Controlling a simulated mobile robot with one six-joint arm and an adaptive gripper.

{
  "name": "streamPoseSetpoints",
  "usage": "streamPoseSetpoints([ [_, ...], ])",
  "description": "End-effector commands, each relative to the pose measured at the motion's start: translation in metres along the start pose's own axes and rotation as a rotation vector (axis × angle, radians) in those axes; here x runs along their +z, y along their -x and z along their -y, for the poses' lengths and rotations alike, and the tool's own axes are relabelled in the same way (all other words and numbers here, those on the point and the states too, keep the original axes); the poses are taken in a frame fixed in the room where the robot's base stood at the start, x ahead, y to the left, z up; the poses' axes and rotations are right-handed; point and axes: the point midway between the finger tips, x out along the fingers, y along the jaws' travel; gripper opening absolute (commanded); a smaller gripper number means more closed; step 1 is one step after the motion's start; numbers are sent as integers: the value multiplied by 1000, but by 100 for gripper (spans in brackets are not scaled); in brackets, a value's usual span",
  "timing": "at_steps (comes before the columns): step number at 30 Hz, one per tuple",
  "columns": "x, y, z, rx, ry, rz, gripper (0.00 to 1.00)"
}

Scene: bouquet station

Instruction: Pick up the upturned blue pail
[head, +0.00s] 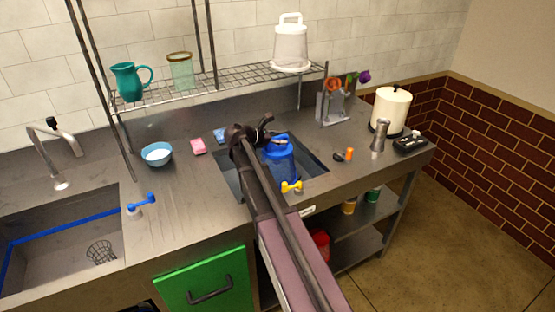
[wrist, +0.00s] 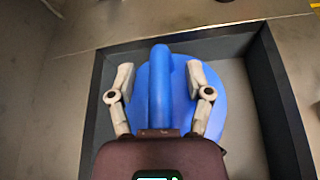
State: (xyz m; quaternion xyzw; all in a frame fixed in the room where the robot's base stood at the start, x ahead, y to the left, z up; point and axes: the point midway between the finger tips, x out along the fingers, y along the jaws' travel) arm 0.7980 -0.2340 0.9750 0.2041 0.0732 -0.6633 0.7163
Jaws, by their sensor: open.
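The blue pail (head: 282,165) stands in the right-hand sink basin (head: 315,164), partly hidden behind my arm in the head view. In the wrist view, the blue pail (wrist: 205,112) shows as a round blue shape with a raised blue bar running up its middle. My gripper (wrist: 160,78) is open above it, with one finger on each side of the bar and a gap visible near the fingertips. In the head view my gripper (head: 268,140) is over the basin at the pail. Whether a finger touches the pail cannot be told.
The dark basin walls (wrist: 283,100) stand close around the pail. A yellow valve handle (head: 291,187) is at the front rim. A wire shelf (head: 230,77) hangs behind. Counter right of the basin holds small items.

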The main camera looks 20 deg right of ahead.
Motion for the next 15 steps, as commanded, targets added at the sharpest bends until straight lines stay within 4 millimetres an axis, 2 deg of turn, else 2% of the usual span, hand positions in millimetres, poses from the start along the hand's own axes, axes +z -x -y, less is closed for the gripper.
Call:
streamPoseSetpoints([
  [13,0,1,0,1,0,0,65],
  [15,0,1,0,1,0,0,44],
])
